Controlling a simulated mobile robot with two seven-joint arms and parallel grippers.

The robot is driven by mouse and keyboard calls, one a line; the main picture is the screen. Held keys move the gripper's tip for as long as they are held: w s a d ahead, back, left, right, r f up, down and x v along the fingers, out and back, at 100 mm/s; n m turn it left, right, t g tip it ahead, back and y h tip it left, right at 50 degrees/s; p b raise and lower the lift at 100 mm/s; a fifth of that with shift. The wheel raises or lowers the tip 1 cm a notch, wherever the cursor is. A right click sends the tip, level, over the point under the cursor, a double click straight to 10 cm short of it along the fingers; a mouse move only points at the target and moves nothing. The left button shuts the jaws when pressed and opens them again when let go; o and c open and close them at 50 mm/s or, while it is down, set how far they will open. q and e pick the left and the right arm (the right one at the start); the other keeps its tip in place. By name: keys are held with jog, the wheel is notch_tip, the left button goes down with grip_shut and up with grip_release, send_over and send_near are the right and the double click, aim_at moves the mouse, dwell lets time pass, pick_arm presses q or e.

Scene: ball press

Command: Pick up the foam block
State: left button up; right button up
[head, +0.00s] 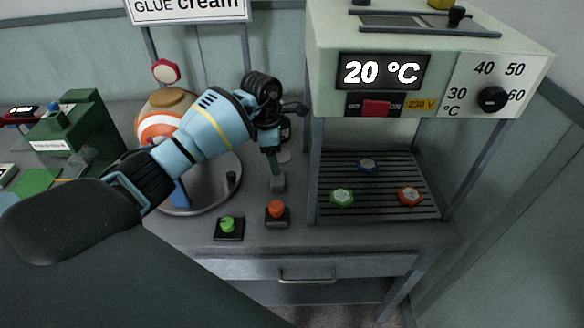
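My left arm reaches in from the left, and its gripper (274,160) points down over the grey worktop (330,234). No foam block can be made out with certainty; the arm hides part of the worktop. The finger gap is too small and dark to read. My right gripper is not in view.
A heater reading 20 °C (385,72) stands right, over a rack (375,205) with green, blue and red hexagonal pieces.

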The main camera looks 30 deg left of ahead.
aim_at(278, 179)
pick_arm(q)
jog(key=shift+w, duration=0.15)
jog(key=shift+s+r, duration=0.15)
jog(key=shift+s, duration=0.15)
jog(key=shift+s+f, duration=0.1)
jog(key=shift+f, duration=0.2)
notch_tip(278, 179, down, 2)
jog(key=shift+d+b, duration=0.1)
jog(key=shift+b, duration=0.4)
jog(key=shift+f, duration=0.35)
notch_tip(278, 179, down, 4)
jog(key=shift+r+b, duration=0.1)
jog(key=shift+b, duration=0.75)
jog(key=shift+f, duration=0.4)
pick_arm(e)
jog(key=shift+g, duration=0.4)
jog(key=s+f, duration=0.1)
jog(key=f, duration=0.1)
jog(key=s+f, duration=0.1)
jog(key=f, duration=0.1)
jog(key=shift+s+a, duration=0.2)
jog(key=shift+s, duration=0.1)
pick_arm(q)
jog(key=shift+r, duration=0.1)
jog(key=shift+c, duration=0.3)
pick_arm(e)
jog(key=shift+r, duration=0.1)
